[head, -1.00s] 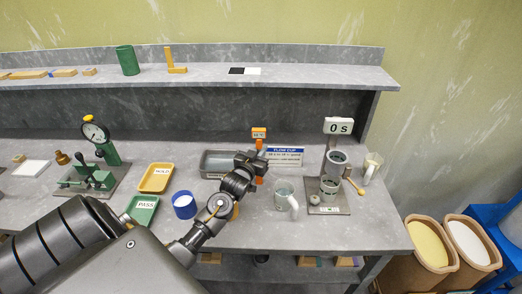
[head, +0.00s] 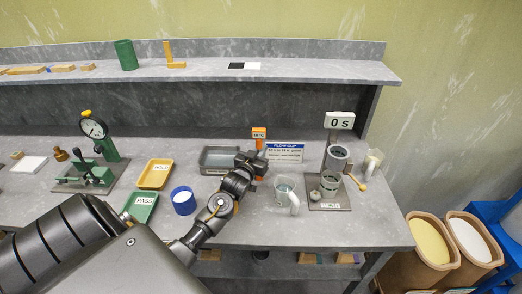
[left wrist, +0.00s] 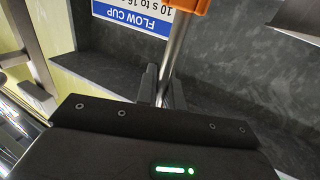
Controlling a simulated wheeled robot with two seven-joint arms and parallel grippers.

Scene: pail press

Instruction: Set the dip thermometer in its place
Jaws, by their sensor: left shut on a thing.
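The dip thermometer (head: 259,134) has an orange head with a small display and a thin metal stem. It stands roughly upright in my left gripper (head: 256,163), in front of the flow cup sign. In the left wrist view, the stem (left wrist: 177,45) runs between the shut fingers (left wrist: 158,85), with the orange head (left wrist: 188,4) at the top edge. The stem's lower end is hidden behind the gripper in the head view. A grey open-topped tank (head: 219,169) stands just left of and behind the gripper. My right gripper is not in view.
A clear jug (head: 285,194) stands close right of the gripper. Further right is the flow cup stand (head: 331,200) with its 0 s display (head: 340,120). A blue-rimmed tub (head: 183,201), yellow tray (head: 155,173) and green tray (head: 141,206) lie left. The bench front centre is fairly clear.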

